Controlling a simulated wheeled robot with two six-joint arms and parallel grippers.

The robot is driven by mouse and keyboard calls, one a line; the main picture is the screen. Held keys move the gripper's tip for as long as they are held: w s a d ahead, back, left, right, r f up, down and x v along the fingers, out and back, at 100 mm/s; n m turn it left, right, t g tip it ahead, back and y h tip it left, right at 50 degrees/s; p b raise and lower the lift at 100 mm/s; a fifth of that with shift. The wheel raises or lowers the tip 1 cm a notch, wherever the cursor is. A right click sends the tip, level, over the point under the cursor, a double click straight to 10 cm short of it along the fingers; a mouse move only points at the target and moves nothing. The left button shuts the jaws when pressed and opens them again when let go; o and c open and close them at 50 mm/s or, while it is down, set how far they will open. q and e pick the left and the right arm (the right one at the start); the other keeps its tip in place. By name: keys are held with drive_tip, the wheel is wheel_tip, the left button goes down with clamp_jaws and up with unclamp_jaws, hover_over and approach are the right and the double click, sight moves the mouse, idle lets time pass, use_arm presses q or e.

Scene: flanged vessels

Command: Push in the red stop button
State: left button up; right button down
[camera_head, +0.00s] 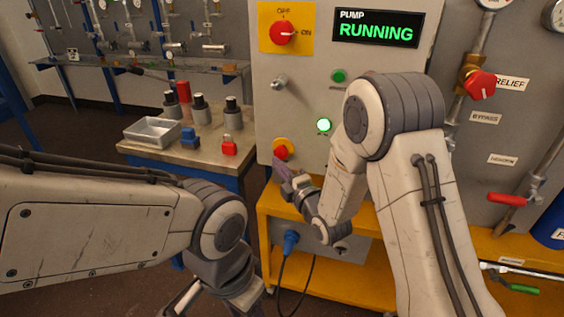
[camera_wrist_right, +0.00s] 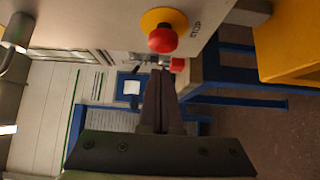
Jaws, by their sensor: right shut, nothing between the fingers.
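The red stop button (camera_head: 281,153) sits on a yellow round base low on the grey panel, partly covered by my right gripper in the head view. In the right wrist view the red button (camera_wrist_right: 162,39) stands out from its yellow base (camera_wrist_right: 166,19), beside the letters STOP. My right gripper (camera_head: 279,168) is shut and empty, its tips close to the button; in the wrist view the shut fingers (camera_wrist_right: 160,76) point just beside it. I cannot tell whether they touch. My left gripper (camera_head: 212,298) is at the bottom edge, partly cut off; its fingertips are hidden.
A red rotary switch (camera_head: 283,33) is above. A bench (camera_head: 150,158) to the left holds a tray (camera_head: 152,132), bottles and a red padlock (camera_head: 229,146). A yellow ledge (camera_head: 345,284) runs below the panel.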

drive_tip(key=shift+w+d, duration=0.2)
drive_tip(key=shift+w, duration=0.4)
drive_tip(key=shift+w+d, duration=0.2)
drive_tip(key=shift+w, duration=0.35)
